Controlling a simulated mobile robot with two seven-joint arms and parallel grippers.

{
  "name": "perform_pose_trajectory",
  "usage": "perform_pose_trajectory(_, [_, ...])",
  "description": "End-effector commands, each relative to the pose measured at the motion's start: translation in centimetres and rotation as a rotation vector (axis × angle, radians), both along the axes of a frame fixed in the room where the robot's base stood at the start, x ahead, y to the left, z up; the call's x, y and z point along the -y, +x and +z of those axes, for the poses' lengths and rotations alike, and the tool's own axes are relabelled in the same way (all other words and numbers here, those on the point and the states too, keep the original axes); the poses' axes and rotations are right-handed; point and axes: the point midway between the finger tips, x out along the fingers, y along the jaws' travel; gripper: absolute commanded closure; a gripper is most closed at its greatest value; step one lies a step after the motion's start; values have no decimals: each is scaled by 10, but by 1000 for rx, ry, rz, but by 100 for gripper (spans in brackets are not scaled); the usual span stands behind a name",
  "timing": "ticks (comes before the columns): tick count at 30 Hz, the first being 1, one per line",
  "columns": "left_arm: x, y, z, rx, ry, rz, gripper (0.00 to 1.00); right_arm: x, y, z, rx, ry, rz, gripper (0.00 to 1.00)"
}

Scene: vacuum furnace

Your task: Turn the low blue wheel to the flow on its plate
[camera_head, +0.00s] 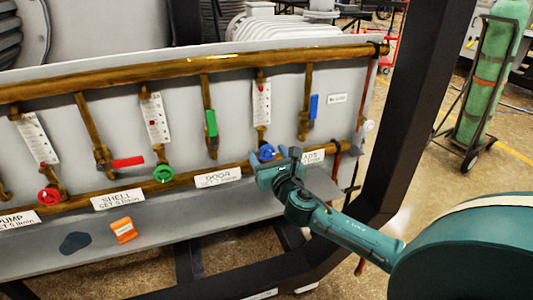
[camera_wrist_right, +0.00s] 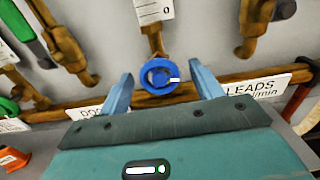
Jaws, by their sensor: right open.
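The low blue wheel (camera_head: 266,153) sits on the lower copper pipe, below a white flow gauge (camera_head: 261,103). In the right wrist view the blue wheel (camera_wrist_right: 159,76) is centred between the two fingers, with a small white mark on its right side. My right gripper (camera_head: 266,172) is open at the wheel, and its fingers (camera_wrist_right: 160,88) stand on either side of it. I cannot tell whether they touch it. The plate (camera_head: 313,156) right of the wheel is partly hidden in the head view; in the wrist view the LEADS plate (camera_wrist_right: 254,90) is partly covered by a finger. My left gripper is not in view.
A red wheel (camera_head: 49,196) and a green wheel (camera_head: 163,174) sit farther left on the same pipe. Red, green and blue (camera_head: 314,106) lever handles hang above. An orange block (camera_head: 123,230) lies on the ledge. A dark frame post (camera_head: 410,100) stands to the right.

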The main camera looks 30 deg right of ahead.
Motion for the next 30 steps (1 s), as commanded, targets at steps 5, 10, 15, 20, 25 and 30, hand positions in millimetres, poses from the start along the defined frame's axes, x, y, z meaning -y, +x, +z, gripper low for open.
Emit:
perform_pose_trajectory(5, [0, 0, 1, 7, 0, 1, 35, 3, 14, -1, -1, 1, 1, 35])
perform_pose_trajectory(10, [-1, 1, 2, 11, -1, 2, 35, 3, 16, 0, -1, 1, 1, 35])
perform_pose_trajectory(15, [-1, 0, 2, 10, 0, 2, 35, 3, 15, 0, -1, 1, 1, 38])
perform_pose_trajectory(20, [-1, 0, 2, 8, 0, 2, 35, 3, 15, 0, -1, 1, 1, 51])
perform_pose_trajectory(25, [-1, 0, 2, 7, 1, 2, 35, 3, 15, 0, -1, 1, 1, 65])
perform_pose_trajectory(30, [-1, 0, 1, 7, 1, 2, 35, 3, 15, 0, -1, 1, 1, 78])
